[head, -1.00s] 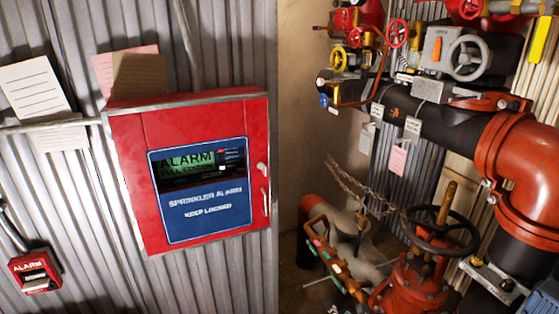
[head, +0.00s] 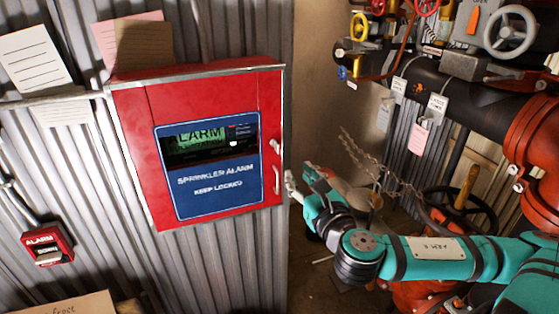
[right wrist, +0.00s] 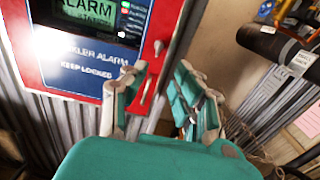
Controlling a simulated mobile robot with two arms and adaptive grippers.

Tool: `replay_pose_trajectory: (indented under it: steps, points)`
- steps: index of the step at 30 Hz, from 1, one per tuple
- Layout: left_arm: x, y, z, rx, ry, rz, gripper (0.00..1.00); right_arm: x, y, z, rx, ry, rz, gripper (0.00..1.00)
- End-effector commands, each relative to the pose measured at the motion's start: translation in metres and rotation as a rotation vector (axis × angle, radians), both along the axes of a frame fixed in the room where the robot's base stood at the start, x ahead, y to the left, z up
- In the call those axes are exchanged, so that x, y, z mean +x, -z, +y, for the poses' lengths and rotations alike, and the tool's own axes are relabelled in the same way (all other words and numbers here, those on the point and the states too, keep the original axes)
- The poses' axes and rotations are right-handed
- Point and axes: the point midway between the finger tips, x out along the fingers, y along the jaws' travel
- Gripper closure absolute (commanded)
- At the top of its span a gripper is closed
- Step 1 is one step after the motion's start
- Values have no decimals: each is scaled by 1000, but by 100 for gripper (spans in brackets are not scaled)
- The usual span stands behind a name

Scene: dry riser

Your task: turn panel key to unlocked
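The red sprinkler alarm panel (head: 135,125) hangs on the corrugated wall with its door shut. Its blue label reads "KEEP LOCKED". A small pale key or lock piece (head: 275,146) sits on the door's right edge, above a slim pale handle (head: 277,181). In the right wrist view the key piece (right wrist: 158,47) and handle (right wrist: 147,90) show beyond my fingers. My right gripper (head: 300,180) is just right of the panel's lower right edge, apart from the key. In the wrist view its fingers (right wrist: 156,78) are spread with nothing held. My left gripper is out of view.
A red alarm call point (head: 47,246) is on the wall at lower left. Paper notes (head: 32,58) hang above it. Pipes, valve wheels (head: 510,30) and a hanging chain (head: 385,170) crowd the right side, near my right arm.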

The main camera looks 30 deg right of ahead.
Motion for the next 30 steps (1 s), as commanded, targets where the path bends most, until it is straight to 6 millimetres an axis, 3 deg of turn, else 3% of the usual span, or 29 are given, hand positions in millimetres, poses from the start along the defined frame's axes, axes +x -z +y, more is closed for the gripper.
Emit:
replay_pose_trajectory:
  steps: [1, 3, 6, 18, 24, 30]
  points:
    - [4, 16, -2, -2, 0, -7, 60, 7, 5, -2, 1, 1, -8, 71]
    - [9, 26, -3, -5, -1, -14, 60, 14, 4, -3, 2, -1, -10, 71]
    - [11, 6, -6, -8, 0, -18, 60, 36, -7, -9, 7, 3, -5, 71]
    - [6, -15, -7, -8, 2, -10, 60, 110, -4, -27, 5, 0, -1, 71]
    - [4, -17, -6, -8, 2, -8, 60, 124, -1, -30, 3, -2, 0, 71]
    - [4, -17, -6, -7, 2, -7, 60, 126, -1, -30, 2, -2, 0, 71]
